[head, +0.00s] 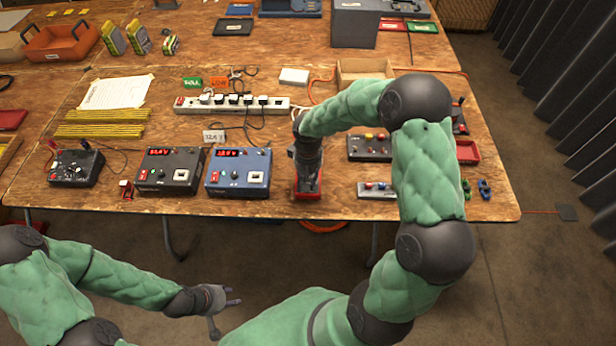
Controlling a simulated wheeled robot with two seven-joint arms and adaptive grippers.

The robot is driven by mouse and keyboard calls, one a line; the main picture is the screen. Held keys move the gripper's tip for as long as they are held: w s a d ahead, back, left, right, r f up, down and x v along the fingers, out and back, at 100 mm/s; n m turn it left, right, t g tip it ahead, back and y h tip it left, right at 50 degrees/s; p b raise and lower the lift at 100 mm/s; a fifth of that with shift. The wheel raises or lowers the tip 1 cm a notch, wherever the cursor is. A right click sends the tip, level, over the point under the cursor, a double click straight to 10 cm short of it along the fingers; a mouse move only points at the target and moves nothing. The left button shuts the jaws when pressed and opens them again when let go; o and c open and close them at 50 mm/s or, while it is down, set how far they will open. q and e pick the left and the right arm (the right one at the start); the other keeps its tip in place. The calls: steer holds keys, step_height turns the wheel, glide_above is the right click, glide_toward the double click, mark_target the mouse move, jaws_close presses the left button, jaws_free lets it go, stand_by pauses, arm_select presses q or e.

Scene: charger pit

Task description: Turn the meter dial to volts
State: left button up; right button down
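A red-edged device (297,194), which looks like the meter, lies near the table's front edge. My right gripper (308,178) points down over it and covers most of its face, including any dial. I cannot tell whether the fingers touch it or whether they are open. My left gripper (227,316) is in front of the table, below its edge, with its fingers spread apart and nothing between them.
A blue supply box (238,173) and a black one (170,171) with red displays stand left of the device. A black knobbed box (77,168) is farther left. A power strip (232,103) with plugs lies behind. A grey-topped part (377,189) lies to the right.

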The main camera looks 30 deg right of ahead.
steer(key=c, duration=1)
jaws_free()
steer(key=shift+c, duration=0.2)
step_height(320, 180, up, 12)
